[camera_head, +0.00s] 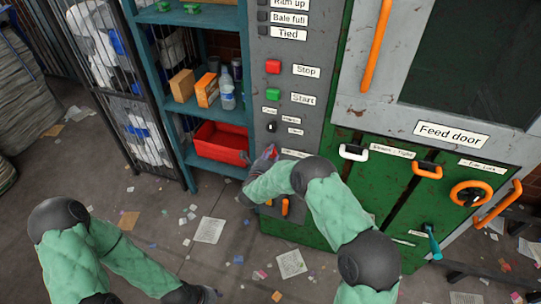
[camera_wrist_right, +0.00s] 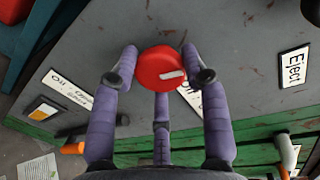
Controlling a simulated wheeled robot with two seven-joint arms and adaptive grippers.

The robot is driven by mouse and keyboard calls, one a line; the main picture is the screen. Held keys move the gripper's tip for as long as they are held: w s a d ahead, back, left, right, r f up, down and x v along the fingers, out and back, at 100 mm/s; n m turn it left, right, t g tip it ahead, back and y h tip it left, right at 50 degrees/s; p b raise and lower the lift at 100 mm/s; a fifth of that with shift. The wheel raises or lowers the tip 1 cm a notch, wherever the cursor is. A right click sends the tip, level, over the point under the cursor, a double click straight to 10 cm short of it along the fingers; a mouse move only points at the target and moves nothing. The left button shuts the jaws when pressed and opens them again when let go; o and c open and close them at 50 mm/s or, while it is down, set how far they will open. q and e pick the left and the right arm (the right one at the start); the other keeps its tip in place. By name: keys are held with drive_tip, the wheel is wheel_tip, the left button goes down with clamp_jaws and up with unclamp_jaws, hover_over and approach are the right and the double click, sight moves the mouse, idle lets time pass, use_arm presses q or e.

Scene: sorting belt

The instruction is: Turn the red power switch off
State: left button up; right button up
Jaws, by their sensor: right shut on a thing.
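The red power switch (camera_wrist_right: 160,68) is a round red knob with a white mark on its face, pointing to the right in the right wrist view. It sits on the grey control panel (camera_wrist_right: 236,50). My right gripper (camera_wrist_right: 160,62) is shut on it, with purple fingers at its left and right sides and a third below. In the head view my right gripper (camera_head: 262,162) is at the lower panel, and the forearm partly hides it; I cannot make out the switch there.
A red Stop button (camera_head: 273,67) and a green Start button (camera_head: 273,94) are higher on the panel. An Eject label (camera_wrist_right: 294,66) is beside the switch. Orange handles (camera_head: 427,171) stick out on the right. A shelf with a red bin (camera_head: 221,142) stands left.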

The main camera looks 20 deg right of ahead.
drive_tip(key=shift+w+a+r+n+h, duration=0.2)
drive_tip(key=shift+r+n+h, duration=0.1)
drive_tip(key=shift+n, duration=0.7)
drive_tip(key=o, duration=1.1)
drive_tip(key=shift+w+f, duration=0.1)
drive_tip(key=shift+f, duration=0.1)
drive_tip(key=shift+o, duration=0.2)
drive_tip(key=v, duration=1.2)
drive_tip(key=shift+r, duration=0.15)
